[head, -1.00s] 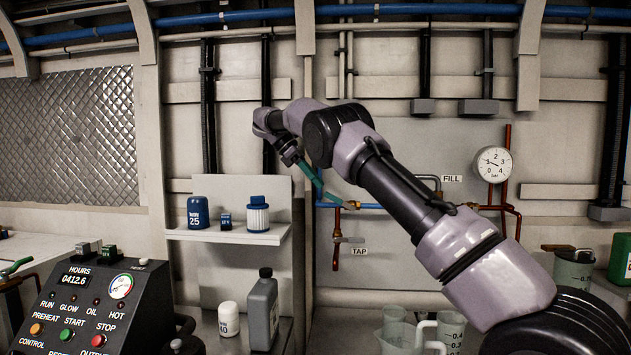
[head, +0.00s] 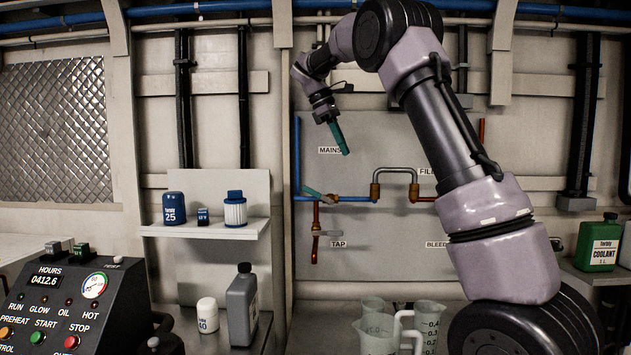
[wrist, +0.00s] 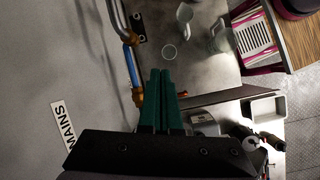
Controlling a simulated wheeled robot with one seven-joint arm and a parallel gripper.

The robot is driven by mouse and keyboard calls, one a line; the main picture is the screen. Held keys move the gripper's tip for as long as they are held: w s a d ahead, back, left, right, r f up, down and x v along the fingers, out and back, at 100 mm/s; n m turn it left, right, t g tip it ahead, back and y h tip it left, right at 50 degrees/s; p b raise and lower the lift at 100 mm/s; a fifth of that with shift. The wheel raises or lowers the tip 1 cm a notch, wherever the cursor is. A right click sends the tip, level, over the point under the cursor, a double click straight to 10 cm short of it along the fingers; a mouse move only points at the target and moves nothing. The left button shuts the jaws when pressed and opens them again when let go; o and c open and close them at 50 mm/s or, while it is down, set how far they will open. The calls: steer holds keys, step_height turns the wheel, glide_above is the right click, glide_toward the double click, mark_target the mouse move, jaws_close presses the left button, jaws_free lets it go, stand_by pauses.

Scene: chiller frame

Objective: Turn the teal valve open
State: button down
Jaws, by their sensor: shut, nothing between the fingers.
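The teal valve handle (head: 314,192) shows in the head view at the left of the horizontal blue pipe, above the tap pipe. It lies at a slant, neither in line with the pipe nor square across it. My gripper (head: 345,150) is up and to the right of the valve, in front of the panel near the MAINS label, apart from the handle. Its green fingers (wrist: 161,74) are shut together and empty in the wrist view. There, a brass fitting (wrist: 137,97) on the blue pipe shows beside the fingers; the valve handle cannot be made out.
A red-lever-free copper tap pipe (head: 316,232) hangs below the valve. A looped pipe (head: 395,170) is to the right. A shelf (head: 207,229) with blue containers stands left. Measuring jugs (head: 378,335) are below. Open space lies before the panel.

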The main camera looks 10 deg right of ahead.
steer(key=s+d+r+m+t+y, duration=0.2)
steer(key=s+d+m+y, duration=0.25)
steer(key=s, duration=0.75)
steer(key=s+f+m+t+y, duration=0.35)
steer(key=s+m, duration=0.35)
steer(key=s, duration=0.6)
step_height(320, 180, up, 4)
steer(key=f+n+g+y, duration=0.15)
steer(key=n+g, duration=0.25)
steer(key=n, duration=1.2)
glide_above(318, 195)
steer(key=d, duration=0.6)
steer(key=r, duration=0.1)
steer(key=shift+t+y, duration=0.25)
steer(key=shift+y, duration=0.2)
steer(key=x, duration=1.4)
steer(key=shift+s, duration=0.25)
steer(key=shift+a, duration=0.2)
